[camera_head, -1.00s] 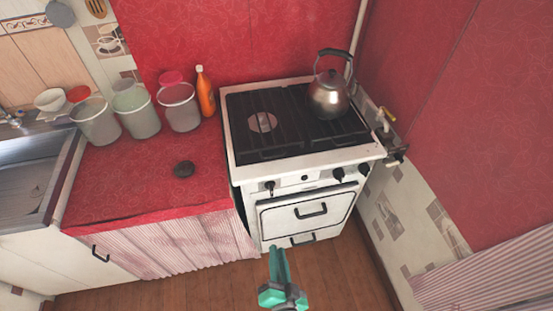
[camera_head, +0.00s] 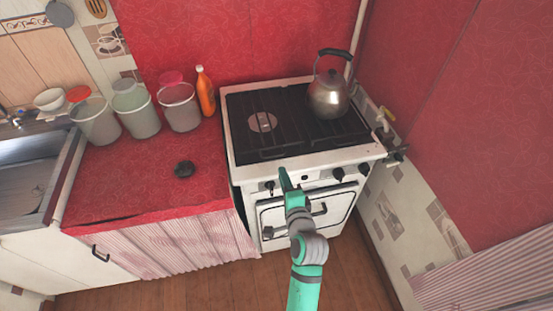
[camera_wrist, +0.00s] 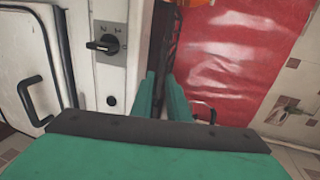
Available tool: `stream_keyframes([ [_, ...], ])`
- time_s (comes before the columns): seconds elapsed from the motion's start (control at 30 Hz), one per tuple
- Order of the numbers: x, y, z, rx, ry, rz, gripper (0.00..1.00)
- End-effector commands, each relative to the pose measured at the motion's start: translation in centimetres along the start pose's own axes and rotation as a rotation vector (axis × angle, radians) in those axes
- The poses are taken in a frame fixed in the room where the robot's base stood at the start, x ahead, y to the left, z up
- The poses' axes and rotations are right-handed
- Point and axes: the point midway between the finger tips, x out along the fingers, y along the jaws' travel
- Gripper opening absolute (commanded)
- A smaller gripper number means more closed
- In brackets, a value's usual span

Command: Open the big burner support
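The burner support is a black barred grate (camera_head: 300,135) lying flat on top of the white stove (camera_head: 370,153). A round burner (camera_head: 263,122) shows through its left part. A metal kettle (camera_head: 328,96) stands on its right part. I cannot tell where one support ends and another begins. My gripper (camera_head: 284,180) is green and empty, in front of the stove's front panel and below the grate's front edge in the head view. In the wrist view its two fingers (camera_wrist: 163,98) are apart with a gap between them. They point past the stove's knob (camera_wrist: 104,46).
The oven door (camera_head: 275,215) is shut. Stove knobs (camera_head: 338,173) line the front. The red counter (camera_head: 130,185) at left holds several tubs, an orange bottle (camera_head: 205,92) and a dark round object (camera_head: 184,169). A gas pipe (camera_head: 385,125) and wall bound the right.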

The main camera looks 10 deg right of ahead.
Motion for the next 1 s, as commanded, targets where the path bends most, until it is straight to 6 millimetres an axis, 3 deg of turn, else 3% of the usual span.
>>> stream_keyframes([
  [0.5, 8.2, -0.1, 0.1, -0.003, 0.0, -0.001, 0.15],
  [0.7, 9.7, 0.0, 0.0, -0.003, 0.0, -0.001, 0.15],
  [1.0, 9.9, 0.0, 0.1, -0.003, 0.001, -0.001, 0.15],
])
